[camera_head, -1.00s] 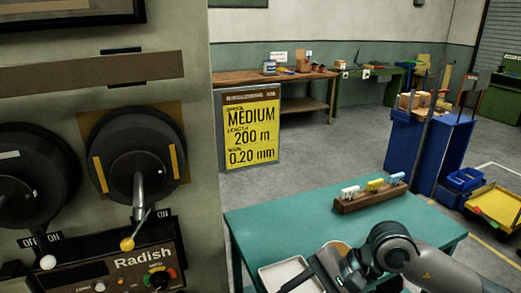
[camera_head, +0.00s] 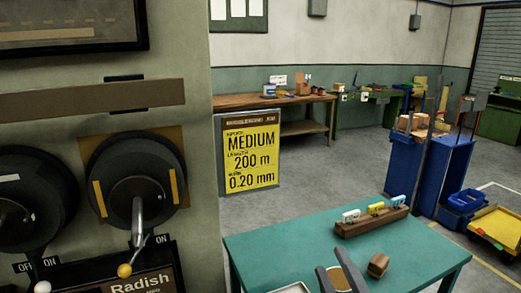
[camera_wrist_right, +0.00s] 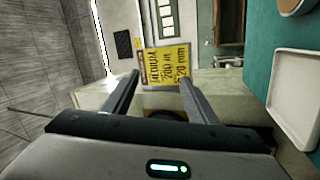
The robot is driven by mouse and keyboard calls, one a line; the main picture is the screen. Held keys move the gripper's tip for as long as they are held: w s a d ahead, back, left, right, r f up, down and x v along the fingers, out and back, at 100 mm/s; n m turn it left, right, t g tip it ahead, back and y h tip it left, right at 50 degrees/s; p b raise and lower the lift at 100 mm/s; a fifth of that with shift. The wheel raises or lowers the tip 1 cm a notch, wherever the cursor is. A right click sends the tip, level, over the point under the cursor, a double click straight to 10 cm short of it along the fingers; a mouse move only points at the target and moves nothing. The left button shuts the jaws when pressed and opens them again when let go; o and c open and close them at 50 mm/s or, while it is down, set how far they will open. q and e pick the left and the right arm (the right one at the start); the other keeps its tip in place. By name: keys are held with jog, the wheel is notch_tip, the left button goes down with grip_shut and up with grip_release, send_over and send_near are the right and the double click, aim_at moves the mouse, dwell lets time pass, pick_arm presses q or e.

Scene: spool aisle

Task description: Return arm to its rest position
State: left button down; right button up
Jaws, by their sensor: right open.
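My right gripper (camera_head: 330,267) is at the bottom edge of the head view, in front of the teal table (camera_head: 300,246). The rest of the right arm is out of the head view. My left gripper is in neither view.
A wall panel with dark spools and levers (camera_head: 138,205) stands close at left. Blue bins (camera_head: 450,175) stand at right.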

jog(key=s+d+f+m+g+h, duration=0.2)
jog(key=s+d+f+m+g, duration=0.15)
jog(key=f, duration=0.45)
jog(key=s+d+f+m+g+h, duration=0.2)
jog(key=s+f+m+g, duration=0.15)
jog(key=f, duration=0.45)
jog(key=s+d+f+m+g+h, duration=0.2)
jog(key=d+f+m, duration=0.15)
jog(key=f, duration=0.45)
jog(key=s+a+f+m+g+y, duration=0.1)
jog(key=s+f+m+g, duration=0.25)
jog(key=s+f, duration=0.45)
jog(key=s+a+f+m+g, duration=0.15)
jog(key=s+f+g, duration=0.3)
jog(key=s, duration=0.65)
notch_tip(320, 180, down, 23)
jog(key=w, duration=0.2)
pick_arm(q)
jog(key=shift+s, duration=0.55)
pick_arm(e)
jog(key=s+f, duration=0.7)
jog(key=f, duration=0.3)
jog(key=s+d+f+g, duration=0.1)
jog(key=s+f, duration=0.6)
jog(key=f, duration=0.3)
jog(key=shift+s+d+n, duration=0.25)
jog(key=shift+s+n, duration=0.1)
